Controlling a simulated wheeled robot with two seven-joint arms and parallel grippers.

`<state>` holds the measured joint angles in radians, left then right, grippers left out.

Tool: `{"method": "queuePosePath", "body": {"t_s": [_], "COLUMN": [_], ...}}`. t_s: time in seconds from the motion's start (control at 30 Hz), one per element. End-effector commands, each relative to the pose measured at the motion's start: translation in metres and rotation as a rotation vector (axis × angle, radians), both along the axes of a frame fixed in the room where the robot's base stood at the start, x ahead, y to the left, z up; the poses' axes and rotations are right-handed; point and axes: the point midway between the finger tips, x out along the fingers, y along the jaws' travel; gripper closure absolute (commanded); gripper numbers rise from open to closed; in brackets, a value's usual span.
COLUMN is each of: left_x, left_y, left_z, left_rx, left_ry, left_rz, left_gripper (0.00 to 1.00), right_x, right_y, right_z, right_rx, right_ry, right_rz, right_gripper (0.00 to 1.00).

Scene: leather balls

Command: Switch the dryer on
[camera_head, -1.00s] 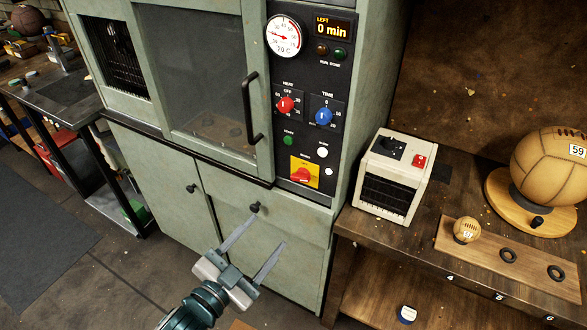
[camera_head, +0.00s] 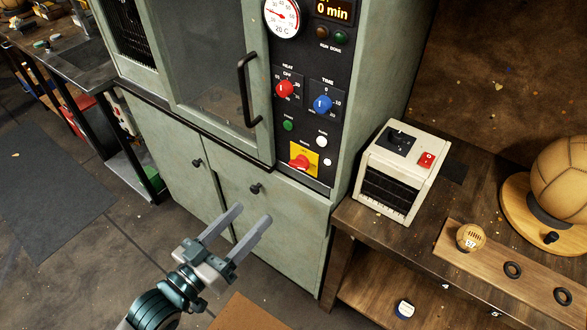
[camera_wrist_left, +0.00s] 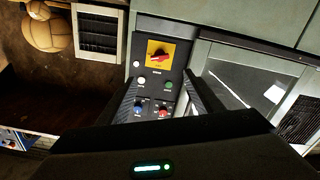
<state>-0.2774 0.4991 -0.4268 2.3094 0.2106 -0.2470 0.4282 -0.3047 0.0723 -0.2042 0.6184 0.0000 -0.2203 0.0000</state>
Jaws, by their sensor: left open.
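The dryer is a pale green cabinet (camera_head: 150,135) with a dark window door and a black control panel (camera_head: 308,110). The panel carries a red heat knob (camera_head: 285,89), a blue time knob (camera_head: 323,104), a green start button (camera_head: 288,125) and a red rotary switch on a yellow plate (camera_head: 302,162). The display (camera_head: 333,10) reads 0 min. My right gripper is not in view.
A cream box with a red switch (camera_head: 401,168) stands on the wooden bench at right. A large leather ball (camera_head: 562,175) sits beyond it.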

Motion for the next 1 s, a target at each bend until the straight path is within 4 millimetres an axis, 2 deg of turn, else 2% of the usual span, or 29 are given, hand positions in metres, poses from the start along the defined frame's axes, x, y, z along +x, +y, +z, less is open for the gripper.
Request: {"method": "queuePosePath", "body": {"t_s": [0.17,0.37,0.7,1.0], "left_x": [0.010,0.032,0.081,0.121], "left_y": [-0.007,-0.023,-0.059,-0.088], "left_z": [0.002,0.003,0.003,0.003], "left_rx": [-0.001,0.000,0.000,0.001], "left_ry": [-0.001,-0.002,-0.001,-0.002], "left_rz": [0.002,0.002,0.000,0.000], "left_gripper": [0.40,0.40,0.40,0.40], "right_x": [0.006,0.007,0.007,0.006], "right_y": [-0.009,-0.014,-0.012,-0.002], "right_z": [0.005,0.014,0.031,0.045], "right_rx": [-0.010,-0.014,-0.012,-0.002], "right_ry": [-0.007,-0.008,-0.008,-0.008], "right_rz": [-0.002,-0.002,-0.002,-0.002], "right_gripper": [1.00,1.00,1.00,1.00]}}
